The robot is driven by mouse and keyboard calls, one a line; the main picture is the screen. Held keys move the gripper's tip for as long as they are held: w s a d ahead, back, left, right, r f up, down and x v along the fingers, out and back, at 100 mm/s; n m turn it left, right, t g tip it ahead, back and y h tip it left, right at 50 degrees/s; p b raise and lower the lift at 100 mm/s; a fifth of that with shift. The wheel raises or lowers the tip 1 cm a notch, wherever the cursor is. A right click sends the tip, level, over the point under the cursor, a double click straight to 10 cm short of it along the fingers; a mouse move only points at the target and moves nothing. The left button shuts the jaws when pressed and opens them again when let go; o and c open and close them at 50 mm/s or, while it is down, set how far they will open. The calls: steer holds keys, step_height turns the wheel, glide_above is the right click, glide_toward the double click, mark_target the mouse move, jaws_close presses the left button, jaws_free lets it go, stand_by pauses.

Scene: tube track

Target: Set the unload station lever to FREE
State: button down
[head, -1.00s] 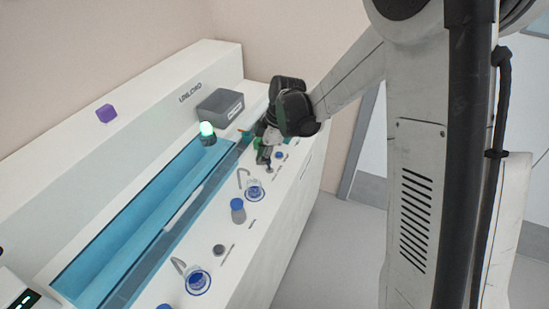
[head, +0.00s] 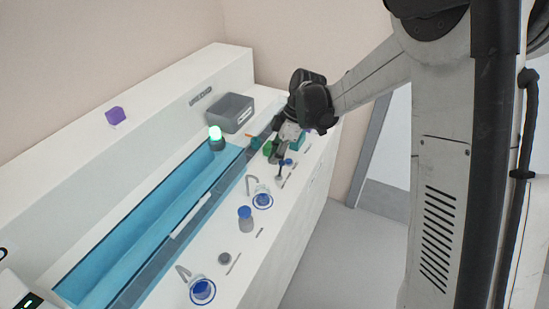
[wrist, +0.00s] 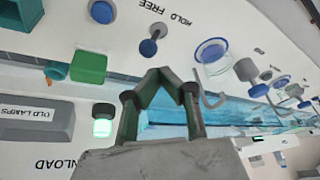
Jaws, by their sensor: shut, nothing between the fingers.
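A green block (wrist: 88,66), a blue-topped button (wrist: 102,12) and a grey OLD LAMPS bin (head: 231,112) are nearby. A green lamp (head: 216,134) glows beside the blue channel (head: 150,225).

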steer(key=shift+r, duration=0.15)
steer(key=w+d+r+p, duration=0.1)
steer(key=w+r, duration=0.2)
steer(key=r, duration=0.5)
steer(key=shift+w+d+r, duration=0.15)
steer(key=shift+d+r, duration=0.05)
steer(key=shift+r, duration=0.2)
stand_by(0.4)
